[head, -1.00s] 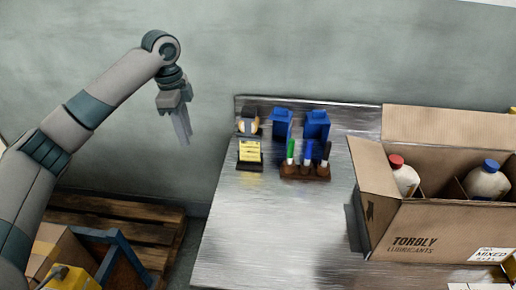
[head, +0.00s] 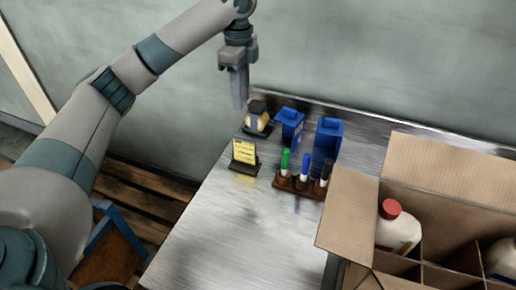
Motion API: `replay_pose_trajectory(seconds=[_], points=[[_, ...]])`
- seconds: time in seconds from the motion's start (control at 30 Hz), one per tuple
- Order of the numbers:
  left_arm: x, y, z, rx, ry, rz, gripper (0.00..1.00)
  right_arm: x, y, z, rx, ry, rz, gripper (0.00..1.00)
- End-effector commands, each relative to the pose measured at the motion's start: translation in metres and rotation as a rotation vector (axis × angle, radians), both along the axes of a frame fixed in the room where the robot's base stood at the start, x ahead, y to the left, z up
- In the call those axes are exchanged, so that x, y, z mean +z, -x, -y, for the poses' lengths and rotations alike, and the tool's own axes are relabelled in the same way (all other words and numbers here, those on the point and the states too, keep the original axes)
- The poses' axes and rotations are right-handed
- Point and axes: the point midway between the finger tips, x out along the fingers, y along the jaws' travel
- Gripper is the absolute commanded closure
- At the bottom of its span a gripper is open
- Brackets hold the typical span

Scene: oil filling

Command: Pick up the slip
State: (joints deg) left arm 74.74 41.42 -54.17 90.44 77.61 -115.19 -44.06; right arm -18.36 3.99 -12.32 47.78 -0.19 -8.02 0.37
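A yellow slip with dark print (head: 244,152) stands upright in a small dark holder (head: 245,169) near the left edge of the metal table. My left gripper (head: 240,104) points down above and behind the slip, nearer the table's back left corner, apart from it. Its fingers are seen overlapping, so I cannot tell whether they are open or shut. I see nothing held in them. My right gripper is out of view.
Behind the slip are a dark stand with a tan item (head: 257,122) and blue boxes (head: 327,138). A marker rack (head: 298,184) stands to its right. An open carton (head: 347,213) with bottles fills the right. The table's front left is bare.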

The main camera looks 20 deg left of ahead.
Motion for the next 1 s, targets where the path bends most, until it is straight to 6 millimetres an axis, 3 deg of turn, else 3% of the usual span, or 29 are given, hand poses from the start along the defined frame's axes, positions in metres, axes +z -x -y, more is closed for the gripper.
replay_pose_trajectory(seconds=[0.47, 0.67, 1.0], points=[[-0.005, 0.0, 0.0, -0.001, 0.001, -0.001, 0.76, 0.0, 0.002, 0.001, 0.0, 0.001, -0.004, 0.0], [-0.029, 0.001, 0.001, -0.001, 0.0, -0.004, 0.76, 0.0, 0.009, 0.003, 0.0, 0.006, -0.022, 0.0], [-0.088, 0.001, 0.0, 0.0, 0.0, -0.004, 0.76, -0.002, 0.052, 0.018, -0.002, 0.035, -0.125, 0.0]])
